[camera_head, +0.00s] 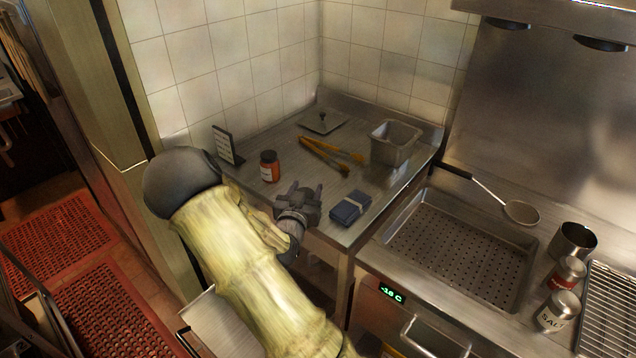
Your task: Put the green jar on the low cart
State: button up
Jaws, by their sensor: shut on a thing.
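My gripper (304,190) is over the front part of the steel counter (250,200), to the right of a dark-lidded jar with orange-red contents (269,167). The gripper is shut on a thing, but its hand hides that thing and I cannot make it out. No green jar shows in this view. A pale metal surface (213,318) shows low at the left, partly behind my arm; it may be the low cart, but I cannot tell.
The counter holds a small sign (227,145), a flat lid (323,121), tongs (325,154), a steel pan (394,146) and a folded blue cloth (350,206). A perforated basin (460,245) and shakers (558,311) are at the right. Red mats (110,310) cover the floor at the left.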

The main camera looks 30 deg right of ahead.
jog(key=s+a+f+n+t+y, duration=0.2)
jog(key=a+f+n+t+y, duration=0.3)
jog(key=a+f, duration=1.3)
jog(key=f+n+y, duration=0.2)
jog(key=n+y, duration=0.1)
jog(key=y, duration=0.4)
jog(key=shift+a+n, duration=0.2)
jog(key=shift+n, duration=0.2)
